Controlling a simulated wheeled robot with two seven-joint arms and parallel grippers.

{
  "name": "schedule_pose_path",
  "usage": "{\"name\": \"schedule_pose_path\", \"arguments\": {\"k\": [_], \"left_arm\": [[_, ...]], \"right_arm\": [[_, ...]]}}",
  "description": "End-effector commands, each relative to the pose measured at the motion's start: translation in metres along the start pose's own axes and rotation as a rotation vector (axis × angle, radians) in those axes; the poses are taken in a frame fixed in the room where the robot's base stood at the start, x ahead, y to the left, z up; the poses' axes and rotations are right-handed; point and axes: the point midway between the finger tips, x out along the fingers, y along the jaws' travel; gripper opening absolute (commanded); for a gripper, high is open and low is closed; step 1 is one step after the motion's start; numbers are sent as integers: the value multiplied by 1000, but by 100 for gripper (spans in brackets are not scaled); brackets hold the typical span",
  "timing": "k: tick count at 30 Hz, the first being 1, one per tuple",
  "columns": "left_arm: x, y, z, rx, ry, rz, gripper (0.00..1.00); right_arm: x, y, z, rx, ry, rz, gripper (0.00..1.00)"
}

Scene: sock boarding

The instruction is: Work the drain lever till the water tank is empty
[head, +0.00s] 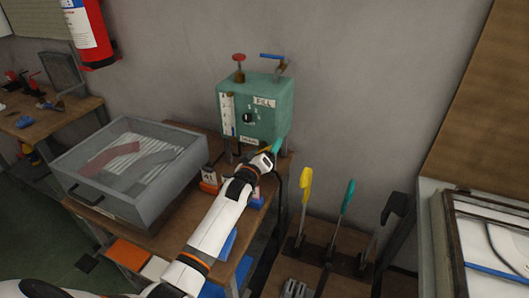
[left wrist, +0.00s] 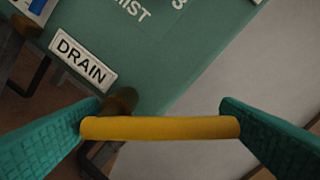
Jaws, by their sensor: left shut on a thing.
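The green water tank (head: 266,108) stands against the wall at the back of the table, with a FILL label, a dial and a sight gauge (head: 228,114) on its front. The left wrist view shows the tank's face (left wrist: 170,60) and its DRAIN label (left wrist: 83,61) close up. The yellow drain lever (left wrist: 160,128) lies across between the fingers of my left gripper (left wrist: 160,130), which is shut on it. In the head view my left gripper (head: 273,152) is at the tank's lower right front. The water level is too small to read. My right gripper is not in view.
A grey tray (head: 75,180) with flat strips inside stands on the table left of my arm. A red valve (head: 239,60) and a blue lever (head: 272,57) top the tank. Yellow, teal and black upright levers (head: 304,190) stand on a bench to the right.

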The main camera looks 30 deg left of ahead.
Motion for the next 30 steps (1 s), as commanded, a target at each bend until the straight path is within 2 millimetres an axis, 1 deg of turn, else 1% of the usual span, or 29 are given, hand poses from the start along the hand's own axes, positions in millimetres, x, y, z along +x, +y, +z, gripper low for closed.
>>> {"name": "schedule_pose_path", "arguments": {"k": [1, 3, 9, 15, 21, 30], "left_arm": [[0, -1, 3, -45, 1, 2, 46], [0, -1, 4, -108, 1, 2, 46], [0, 2, 9, -273, 1, 2, 46], [0, 3, 12, -397, 1, 2, 46], [0, 4, 14, -474, 2, 2, 46], [0, 5, 15, -510, 2, 2, 46]], "right_arm": [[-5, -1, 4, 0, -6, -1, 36], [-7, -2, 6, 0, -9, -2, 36], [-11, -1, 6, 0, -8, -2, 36], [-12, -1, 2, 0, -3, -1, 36], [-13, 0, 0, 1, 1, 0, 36], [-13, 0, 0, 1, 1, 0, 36]]}}
